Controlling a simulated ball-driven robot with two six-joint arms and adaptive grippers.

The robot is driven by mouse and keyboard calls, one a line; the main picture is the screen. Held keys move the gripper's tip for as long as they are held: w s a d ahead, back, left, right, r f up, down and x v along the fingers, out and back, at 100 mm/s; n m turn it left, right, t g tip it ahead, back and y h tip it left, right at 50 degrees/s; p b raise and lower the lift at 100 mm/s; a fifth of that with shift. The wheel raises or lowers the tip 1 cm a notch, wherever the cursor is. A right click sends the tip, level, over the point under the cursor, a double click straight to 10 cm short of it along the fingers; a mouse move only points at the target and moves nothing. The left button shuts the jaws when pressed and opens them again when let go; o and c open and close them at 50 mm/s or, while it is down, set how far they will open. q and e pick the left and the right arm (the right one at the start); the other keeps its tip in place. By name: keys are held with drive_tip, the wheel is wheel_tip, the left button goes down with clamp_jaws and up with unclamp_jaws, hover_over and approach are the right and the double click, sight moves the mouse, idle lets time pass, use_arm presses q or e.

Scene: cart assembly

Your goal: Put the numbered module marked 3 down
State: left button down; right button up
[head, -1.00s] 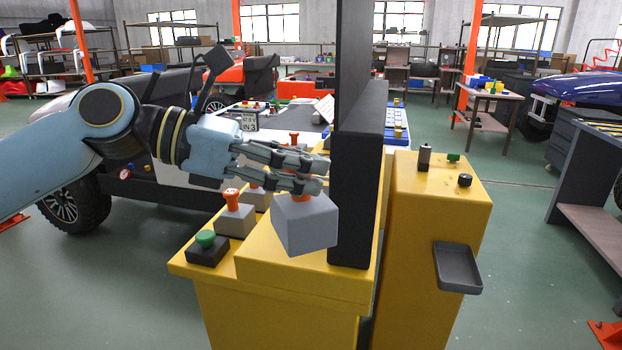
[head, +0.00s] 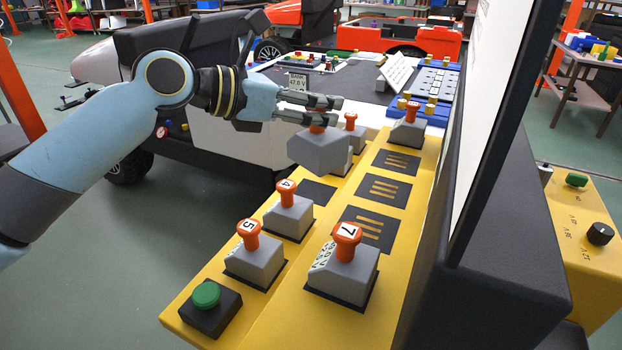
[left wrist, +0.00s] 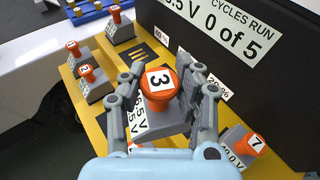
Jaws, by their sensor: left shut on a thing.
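The module marked 3 is a grey block with an orange knob; its number shows in the left wrist view (left wrist: 160,80). In the head view this module (head: 318,153) hangs tilted above the yellow bench (head: 222,312), near a bare dark pad (head: 317,192) in the left row. My left gripper (head: 338,111) is shut on its orange knob, with fingers on both sides in the left wrist view (left wrist: 185,90). Other bare pads with yellow stripes lie in the right row, such as one pad (head: 368,228) beside module 7. My right gripper is not in view.
Module 4 (head: 289,215), module 5 (head: 253,262) and module 7 (head: 345,272) stand on the bench close by. Further modules (head: 407,130) stand at the far end. A green button (head: 206,296) is at the near corner. A tall dark screen (head: 505,130) walls the right side.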

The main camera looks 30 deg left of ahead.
use_arm(q)
drive_tip(key=w+d+f+n+t+y+p, duration=0.25)
drive_tip(key=w+d+n+y+p, duration=0.2)
drive_tip(key=w, duration=0.55)
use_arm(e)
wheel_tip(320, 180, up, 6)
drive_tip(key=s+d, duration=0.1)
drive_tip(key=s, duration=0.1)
use_arm(q)
drive_tip(key=w+a+f+b, duration=0.1)
drive_tip(key=a+f+b, duration=0.4)
drive_tip(key=a+f, duration=0.6)
drive_tip(key=shift+y, duration=0.45)
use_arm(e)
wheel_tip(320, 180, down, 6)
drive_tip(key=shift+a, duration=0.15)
